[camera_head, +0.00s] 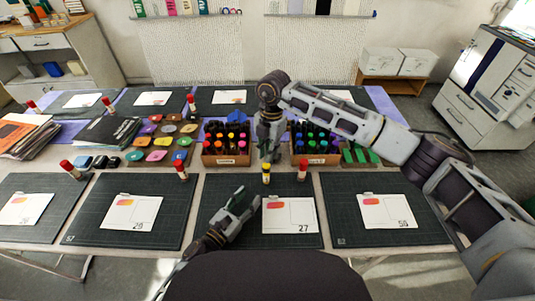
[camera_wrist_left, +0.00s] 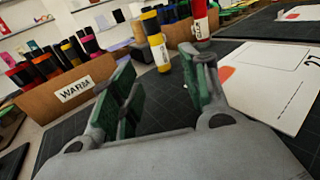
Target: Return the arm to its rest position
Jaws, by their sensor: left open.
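My left gripper (camera_head: 247,199) is low over the dark cutting mat (camera_head: 222,190) at the left side of card 27 (camera_head: 290,216). In the left wrist view its two green-padded fingers (camera_wrist_left: 165,75) are apart with nothing between them. My right arm comes in from the right, and its gripper (camera_head: 268,148) hangs pointing down between the two marker boxes. Its fingertips are too small to tell open from shut. A yellow glue stick (camera_head: 266,173) stands upright just below it in the picture, and also shows beyond my left fingers in the wrist view (camera_wrist_left: 156,42).
A red glue stick (camera_head: 302,171) stands to the right of the yellow one. Cardboard marker boxes (camera_head: 226,160) (camera_head: 314,160) stand behind. More mats with cards lie at both sides. Paint pans (camera_head: 154,156) and magazines (camera_head: 25,135) are at left.

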